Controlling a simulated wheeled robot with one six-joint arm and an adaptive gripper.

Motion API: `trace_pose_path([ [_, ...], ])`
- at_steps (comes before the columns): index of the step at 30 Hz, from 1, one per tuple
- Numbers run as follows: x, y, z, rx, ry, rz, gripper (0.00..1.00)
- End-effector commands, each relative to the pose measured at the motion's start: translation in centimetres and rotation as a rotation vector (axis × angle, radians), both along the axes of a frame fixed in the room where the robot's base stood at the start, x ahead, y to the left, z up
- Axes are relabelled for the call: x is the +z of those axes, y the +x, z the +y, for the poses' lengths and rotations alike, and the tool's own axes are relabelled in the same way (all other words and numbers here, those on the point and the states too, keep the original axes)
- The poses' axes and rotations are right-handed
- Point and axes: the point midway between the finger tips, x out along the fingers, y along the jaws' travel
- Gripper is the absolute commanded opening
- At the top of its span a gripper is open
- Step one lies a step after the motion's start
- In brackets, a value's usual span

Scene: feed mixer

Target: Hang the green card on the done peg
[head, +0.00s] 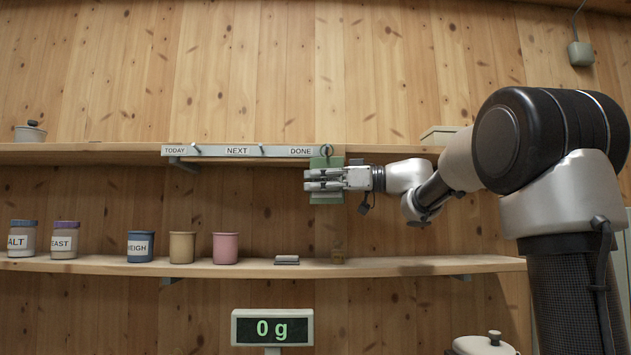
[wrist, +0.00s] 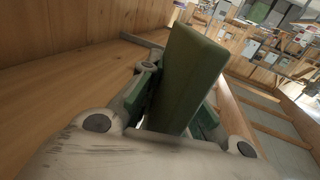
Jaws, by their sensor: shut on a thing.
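The green card (head: 326,162) is held upright in front of the right end of the peg rail (head: 215,151). A dark ring shows at its top, beside the DONE label (head: 300,152). The done peg cannot be made out clearly behind the ring, and I cannot tell whether the ring is around it. My gripper (head: 312,180) reaches in from the right and is shut on the card. In the wrist view the card (wrist: 187,75) stands between the fingers. Two other pegs stick out of the rail, by TODAY and NEXT.
The upper shelf (head: 90,153) runs behind the rail. The lower shelf (head: 110,265) holds labelled jars, a blue cup (head: 141,246), a tan cup (head: 182,247), a pink cup (head: 226,248) and small items. A display (head: 272,328) reading 0 g stands below.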

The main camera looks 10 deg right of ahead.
Motion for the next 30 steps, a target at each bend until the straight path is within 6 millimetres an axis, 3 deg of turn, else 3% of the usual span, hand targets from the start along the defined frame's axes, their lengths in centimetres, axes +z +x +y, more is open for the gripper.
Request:
trace_pose_path([
  [13, 0.0, 0.0, -0.01, 0.0, 0.0, 0.0, 0.0],
  [15, 0.0, 0.0, -0.01, 0.0, 0.0, 0.0, 0.16],
  [18, 0.0, 0.0, -0.01, 0.0, 0.0, 0.0, 0.32],
  [30, 0.0, -0.3, -0.78, -0.002, 0.0, 0.0, 0.32],
])
